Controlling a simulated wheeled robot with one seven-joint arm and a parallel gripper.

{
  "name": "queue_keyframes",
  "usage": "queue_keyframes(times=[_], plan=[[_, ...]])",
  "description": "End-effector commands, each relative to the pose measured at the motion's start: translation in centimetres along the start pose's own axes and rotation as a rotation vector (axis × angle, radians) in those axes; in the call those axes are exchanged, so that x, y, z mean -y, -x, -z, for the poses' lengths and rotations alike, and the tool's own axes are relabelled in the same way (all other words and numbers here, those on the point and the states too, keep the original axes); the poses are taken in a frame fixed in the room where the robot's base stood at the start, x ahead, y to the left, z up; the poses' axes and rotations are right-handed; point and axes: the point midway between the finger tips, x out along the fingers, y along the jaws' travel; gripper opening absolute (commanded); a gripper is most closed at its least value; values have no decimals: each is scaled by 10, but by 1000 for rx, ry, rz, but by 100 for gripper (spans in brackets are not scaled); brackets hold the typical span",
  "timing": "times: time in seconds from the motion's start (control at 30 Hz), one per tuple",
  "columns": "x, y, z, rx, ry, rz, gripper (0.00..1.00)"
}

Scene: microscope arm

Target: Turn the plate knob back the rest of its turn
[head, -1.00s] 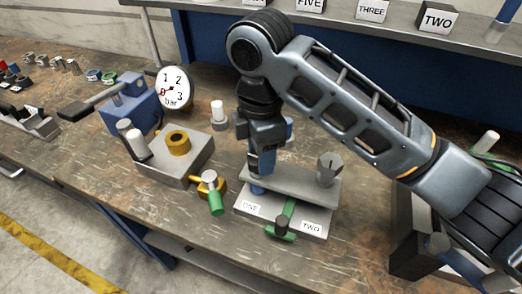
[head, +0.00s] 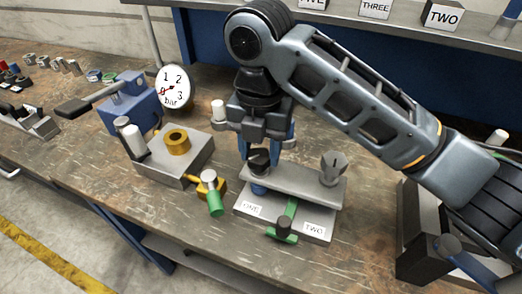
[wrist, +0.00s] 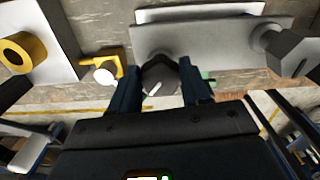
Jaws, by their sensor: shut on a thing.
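My gripper (head: 258,160) points down at the left end of a grey plate (head: 295,183). Its two blue fingers stand on either side of a dark knob (head: 259,162) on that plate and are shut on it. In the wrist view the knob (wrist: 160,75) sits between the fingers, with a white line slanting across its top. A second, grey faceted knob (head: 333,166) stands on the plate's right end. The plate lies above a metal base with labels ONE (head: 251,208) and TWO (head: 315,228). A green lever (head: 283,233) sticks out at the front.
Left of the plate are a yellow fitting with a green handle (head: 213,199) and a metal block with a yellow ring (head: 178,142). A pressure gauge (head: 172,88) and a blue clamp (head: 125,105) stand farther left. The front bench strip is mostly clear.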

Motion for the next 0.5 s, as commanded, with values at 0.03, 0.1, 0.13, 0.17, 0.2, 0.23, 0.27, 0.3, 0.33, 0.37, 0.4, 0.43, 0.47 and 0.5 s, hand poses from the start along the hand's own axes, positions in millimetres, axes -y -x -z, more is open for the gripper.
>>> queue_keyframes(times=[0.03,0.1,0.13,0.17,0.2,0.23,0.27,0.3,0.33,0.37,0.4,0.43,0.47,0.5], plan=[[0,-5,1,-4,45,5,16],[0,-5,1,-4,112,5,16],[0,-5,2,-4,140,5,16],[0,-5,2,-5,168,5,16],[-1,-5,2,-5,206,5,16],[-1,-5,2,-5,234,5,16],[-1,-5,2,-4,262,5,16],[-1,-5,2,-4,298,5,16],[-1,-5,2,-5,326,5,16],[-1,-5,2,-5,352,5,16],[-2,-5,2,-5,386,5,16],[-2,-5,2,-5,410,5,16],[-2,-5,2,-5,434,5,16],[-2,-5,2,-5,464,5,16]])
